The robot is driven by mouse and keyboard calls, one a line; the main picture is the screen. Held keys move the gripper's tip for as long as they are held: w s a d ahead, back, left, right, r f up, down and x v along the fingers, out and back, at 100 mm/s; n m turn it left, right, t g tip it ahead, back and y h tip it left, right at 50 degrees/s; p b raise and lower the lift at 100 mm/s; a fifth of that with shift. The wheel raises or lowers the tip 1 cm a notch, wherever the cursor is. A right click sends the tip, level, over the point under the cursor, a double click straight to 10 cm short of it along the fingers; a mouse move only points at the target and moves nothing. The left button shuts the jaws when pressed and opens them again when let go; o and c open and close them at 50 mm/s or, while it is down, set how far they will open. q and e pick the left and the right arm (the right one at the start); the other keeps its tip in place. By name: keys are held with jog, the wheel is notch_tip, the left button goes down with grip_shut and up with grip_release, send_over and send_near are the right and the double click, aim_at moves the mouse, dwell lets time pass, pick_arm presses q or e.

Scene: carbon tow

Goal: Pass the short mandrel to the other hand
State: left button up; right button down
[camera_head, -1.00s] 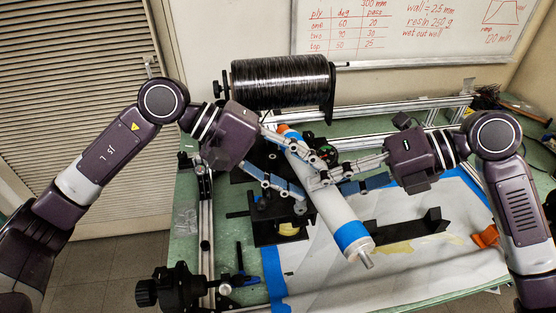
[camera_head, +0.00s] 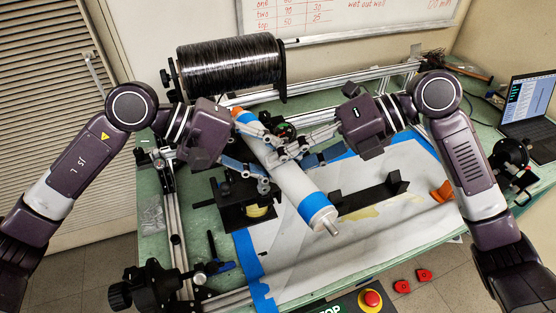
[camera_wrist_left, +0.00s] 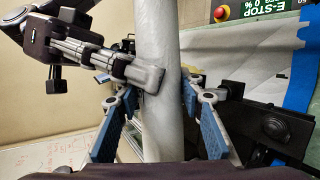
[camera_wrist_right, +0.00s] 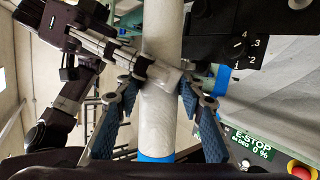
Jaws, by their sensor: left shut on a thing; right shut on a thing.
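The short mandrel (camera_head: 280,170) is a white-grey tube with blue bands near its ends, an orange end at the top and a metal stub at the bottom. It is held tilted above the table in the head view. My left gripper (camera_head: 262,165) is shut on it from the left. My right gripper (camera_head: 284,154) is shut on it from the right, close beside the left one. The tube also runs between the fingers in the left wrist view (camera_wrist_left: 160,90) and in the right wrist view (camera_wrist_right: 160,110). The exact finger contacts are partly hidden.
A large spool of black tow (camera_head: 230,63) stands at the back. A black fixture (camera_head: 247,205) is below the mandrel. A black bracket (camera_head: 370,197) lies on the white sheet (camera_head: 400,230). A red emergency stop (camera_head: 371,299) is at the front edge, a laptop (camera_head: 527,105) at right.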

jog(key=c, duration=1.2)
grip_release()
